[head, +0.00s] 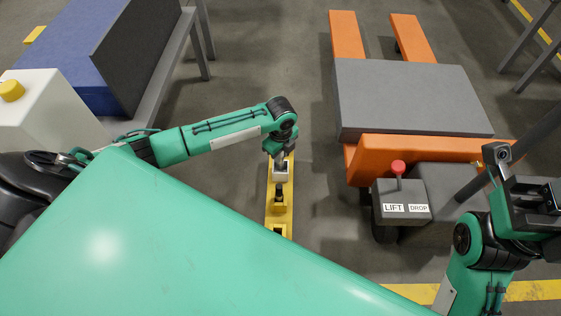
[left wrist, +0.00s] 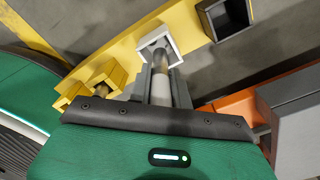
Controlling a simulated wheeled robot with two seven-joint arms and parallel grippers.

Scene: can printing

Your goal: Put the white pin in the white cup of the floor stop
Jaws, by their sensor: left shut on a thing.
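The yellow floor stop (head: 280,217) lies on the floor in the middle of the head view. Its white cup (left wrist: 172,40) is an open square box at the top centre of the left wrist view. My left gripper (head: 280,160) points down over that cup. It is shut on the white pin (left wrist: 161,88), which stands between the fingers in line with the cup. The pin's far end is at the cup's mouth; how deep it sits I cannot tell. My right gripper (head: 530,205) is at the right, away from the stop; its fingers are not clear.
The stop also has a yellow cup (left wrist: 108,76) with a pin in it and a dark open cup (left wrist: 226,17). An orange pallet truck (head: 415,150) with a grey load and a red knob stands right of the stop.

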